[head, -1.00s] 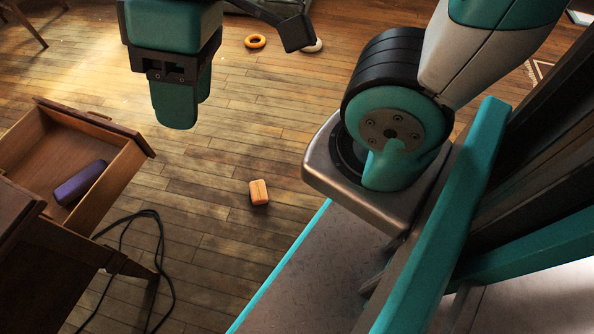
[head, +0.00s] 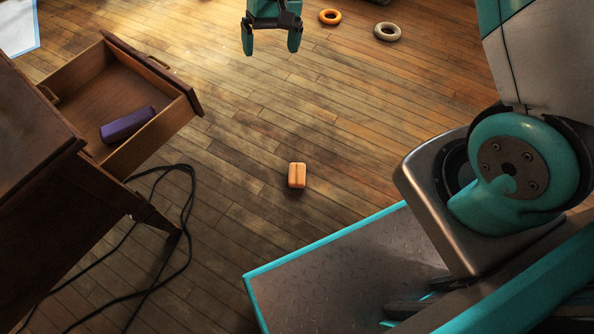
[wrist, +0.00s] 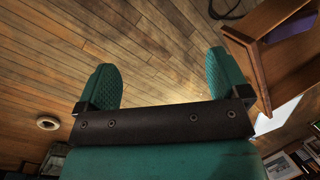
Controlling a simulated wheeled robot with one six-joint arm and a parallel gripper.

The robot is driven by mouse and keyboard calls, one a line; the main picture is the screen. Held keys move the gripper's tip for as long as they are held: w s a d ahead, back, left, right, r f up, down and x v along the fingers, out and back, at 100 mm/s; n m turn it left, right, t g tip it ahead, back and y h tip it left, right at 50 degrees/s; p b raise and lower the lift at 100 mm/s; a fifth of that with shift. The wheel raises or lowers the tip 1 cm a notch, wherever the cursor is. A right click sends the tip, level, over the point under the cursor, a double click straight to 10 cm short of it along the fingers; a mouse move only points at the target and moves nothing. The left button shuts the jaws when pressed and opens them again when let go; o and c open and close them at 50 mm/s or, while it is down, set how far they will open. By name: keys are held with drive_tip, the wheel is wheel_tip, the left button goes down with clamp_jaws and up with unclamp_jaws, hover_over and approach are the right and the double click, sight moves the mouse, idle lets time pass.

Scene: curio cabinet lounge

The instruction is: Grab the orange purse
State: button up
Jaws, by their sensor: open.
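The orange purse (head: 297,175) is a small, rounded block lying on the wooden floor near the middle of the head view. My gripper (head: 271,50) is at the top of the head view, beyond the purse and apart from it. In the wrist view its two teal fingers (wrist: 164,85) are spread wide with nothing between them. The purse does not show in the wrist view.
An open drawer (head: 150,62) with a purple case (head: 127,125) juts out at the left. A black cable (head: 188,215) loops on the floor below it. An orange ring (head: 330,16) and a pale ring (head: 387,31) lie at the back. The floor around the purse is clear.

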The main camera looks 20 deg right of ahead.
wheel_tip(320, 180, down, 13)
drive_tip(key=w+d+m+g, duration=0.1)
drive_tip(key=w+d+m, duration=0.1)
drive_tip(key=w+d, duration=0.1)
drive_tip(key=m+g+b, duration=0.1)
drive_tip(key=m+b, duration=0.1)
drive_tip(key=m, duration=0.1)
approach(297, 167)
drive_tip(key=shift+h, duration=0.4)
drive_tip(key=b+x, duration=0.4)
drive_tip(key=shift+a+b, duration=0.1)
drive_tip(key=shift+b, duration=0.25)
drive_tip(key=shift+a+b+x, duration=0.2)
drive_tip(key=shift+b+x, duration=1.3)
drive_tip(key=shift+x, duration=1.3)
drive_tip(key=shift+r, duration=0.15)
drive_tip(key=c, duration=1)
